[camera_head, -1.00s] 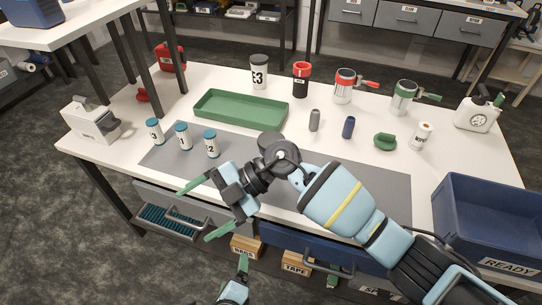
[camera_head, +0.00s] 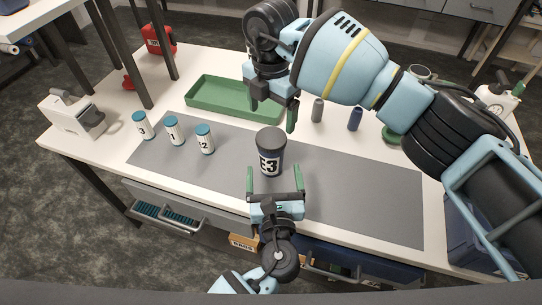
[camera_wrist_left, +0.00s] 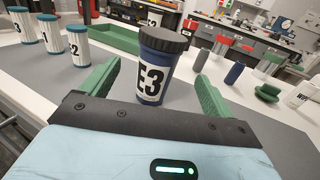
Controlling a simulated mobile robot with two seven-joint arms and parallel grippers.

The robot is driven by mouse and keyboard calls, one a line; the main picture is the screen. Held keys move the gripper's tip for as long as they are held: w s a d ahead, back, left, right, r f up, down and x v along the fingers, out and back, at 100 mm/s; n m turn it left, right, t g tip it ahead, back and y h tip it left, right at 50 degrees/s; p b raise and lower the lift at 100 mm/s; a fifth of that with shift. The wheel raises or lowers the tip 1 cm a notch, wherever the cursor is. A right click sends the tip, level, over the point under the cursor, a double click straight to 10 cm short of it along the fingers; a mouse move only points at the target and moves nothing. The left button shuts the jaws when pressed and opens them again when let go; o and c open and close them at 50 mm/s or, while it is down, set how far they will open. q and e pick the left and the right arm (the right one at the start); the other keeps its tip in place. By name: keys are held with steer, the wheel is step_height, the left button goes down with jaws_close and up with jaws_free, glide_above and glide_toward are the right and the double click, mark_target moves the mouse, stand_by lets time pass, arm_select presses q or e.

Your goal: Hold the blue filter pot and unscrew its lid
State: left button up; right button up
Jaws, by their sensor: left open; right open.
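The blue filter pot (camera_head: 269,162) stands upright on the grey mat, with a black ribbed lid (camera_head: 270,137) and a white E3 label. It also shows in the left wrist view (camera_wrist_left: 152,82), lid on. My left gripper (camera_head: 276,178) is open in front of the pot, its green fingers pointing at it. In the left wrist view the pot appears between the fingers, a little beyond their tips; I see no contact. My right gripper (camera_head: 271,106) is open and empty above and behind the pot, fingers pointing down.
A green tray (camera_head: 205,98) lies behind. A grey cylinder (camera_head: 318,110) and a blue cylinder (camera_head: 355,119) stand behind right. The mat right of the pot is clear.

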mark_target(272, 157)
arm_select(q)
steer(key=w, duration=0.7)
steer(key=shift+w+a+f, duration=0.1)
steer(key=shift+w+a, duration=0.15)
arm_select(e)
steer(key=shift+w+f, duration=0.15)
steer(key=shift+w, duration=0.05)
arm_select(q)
jaws_close()
stand_by(0.4)
arm_select(e)
steer(key=shift+f, duration=3.9)
